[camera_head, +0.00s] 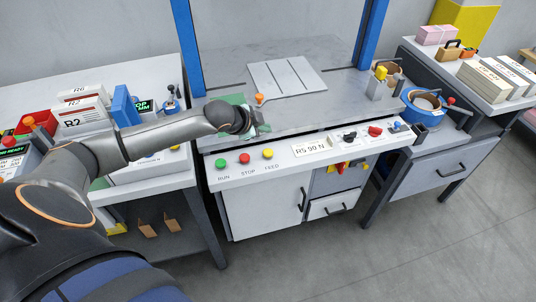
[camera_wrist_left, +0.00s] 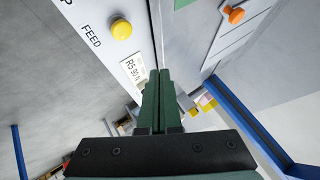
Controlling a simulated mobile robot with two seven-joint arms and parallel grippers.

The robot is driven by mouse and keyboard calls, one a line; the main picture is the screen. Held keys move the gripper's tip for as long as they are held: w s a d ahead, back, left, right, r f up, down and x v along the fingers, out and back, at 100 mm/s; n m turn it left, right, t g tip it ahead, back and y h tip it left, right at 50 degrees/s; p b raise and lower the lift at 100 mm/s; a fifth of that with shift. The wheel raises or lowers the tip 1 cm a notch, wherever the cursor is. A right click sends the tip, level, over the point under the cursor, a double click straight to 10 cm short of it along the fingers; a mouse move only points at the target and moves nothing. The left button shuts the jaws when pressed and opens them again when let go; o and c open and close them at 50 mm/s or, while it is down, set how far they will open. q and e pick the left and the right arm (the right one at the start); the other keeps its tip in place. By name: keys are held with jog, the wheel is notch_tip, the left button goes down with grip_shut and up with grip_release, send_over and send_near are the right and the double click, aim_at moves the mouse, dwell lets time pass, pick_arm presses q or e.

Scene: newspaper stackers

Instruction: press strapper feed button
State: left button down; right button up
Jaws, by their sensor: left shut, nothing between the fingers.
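The strapper's front panel (camera_head: 226,172) carries a green RUN button, a red STOP button (camera_head: 245,158) and a yellow FEED button (camera_head: 268,153). The yellow FEED button also shows in the left wrist view (camera_wrist_left: 121,29), beside its FEED label. My left gripper (camera_head: 262,129) is shut and empty, above the strapper's front edge and a little behind the FEED button, apart from it. In the left wrist view the shut green fingers (camera_wrist_left: 158,76) point past the button, which lies to their upper left. My right gripper is not in view.
An orange knob (camera_head: 260,98) stands on the strapper's top near my gripper. Blue uprights (camera_head: 188,50) frame the strapper. A side table with boxes (camera_head: 85,115) stands at left.

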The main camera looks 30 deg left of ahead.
pick_arm(q)
jog(key=b, duration=0.4)
send_over(265, 153)
notch_tip(265, 153, down, 5)
jog(key=shift+f+b, duration=0.3)
jog(key=shift+f, duration=0.55)
jog(key=shift+f, duration=0.15)
dwell(1.0)
jog(key=shift+f, duration=0.3)
jog(key=shift+s+f, duration=0.1)
jog(key=shift+f, duration=0.45)
dwell(0.5)
dwell(0.4)
jog(key=shift+r+p, duration=0.9)
jog(key=shift+p, duration=0.25)
